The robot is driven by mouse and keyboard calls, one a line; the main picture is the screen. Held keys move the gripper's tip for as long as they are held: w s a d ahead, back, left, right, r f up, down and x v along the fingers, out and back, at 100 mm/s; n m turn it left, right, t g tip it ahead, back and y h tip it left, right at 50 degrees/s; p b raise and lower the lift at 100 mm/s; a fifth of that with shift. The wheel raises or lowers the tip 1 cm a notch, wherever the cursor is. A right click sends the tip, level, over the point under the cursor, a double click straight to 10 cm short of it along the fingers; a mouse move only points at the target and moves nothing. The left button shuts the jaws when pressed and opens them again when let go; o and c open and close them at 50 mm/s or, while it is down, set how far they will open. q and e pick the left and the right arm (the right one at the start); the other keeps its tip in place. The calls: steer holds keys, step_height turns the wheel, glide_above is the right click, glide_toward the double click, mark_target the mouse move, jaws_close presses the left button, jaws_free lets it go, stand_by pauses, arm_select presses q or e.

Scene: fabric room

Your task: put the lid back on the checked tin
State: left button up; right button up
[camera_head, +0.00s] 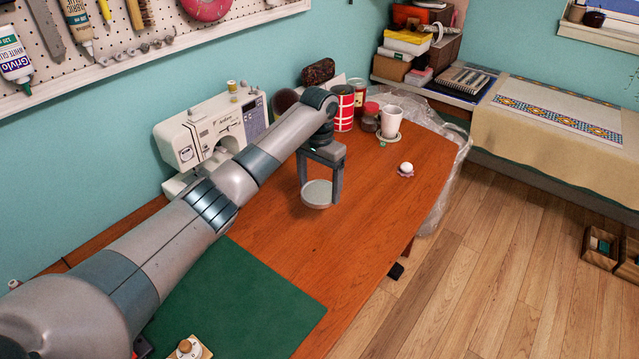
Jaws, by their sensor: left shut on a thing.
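The checked tin (344,112), red and white, stands upright at the back of the wooden table, just beyond my left wrist. The arm is close to its left edge in the picture, and whether its top is open is hard to tell. My left gripper (319,187) points down, shut on a round, pale grey-green lid (317,197) that lies flat between its two fingers. The lid is nearer the front than the tin and apart from it; its height over the table is hard to judge. My right gripper is not in view.
A small white-topped object (406,168) sits farther right. A sewing machine (215,130) stands at the left.

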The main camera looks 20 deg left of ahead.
arm_select(q)
steer(key=shift+s+f, duration=0.25)
steer(key=shift+s, duration=0.15)
steer(key=s+f+n, duration=0.1)
steer(key=s, duration=0.4)
steer(key=s+d+f, duration=0.1)
steer(key=s+f, duration=0.1)
steer(key=s, duration=0.3)
steer(key=s+f+n, duration=0.1)
steer(key=s+f, duration=0.1)
steer(key=s, duration=0.3)
steer(key=shift+d+n, duration=0.25)
steer(key=shift+n, duration=0.65)
steer(key=s, duration=0.5)
steer(key=s+d+f, duration=0.1)
steer(key=s, duration=1.1)
steer(key=shift+s+d+f, duration=0.2)
steer(key=shift+f, duration=0.1)
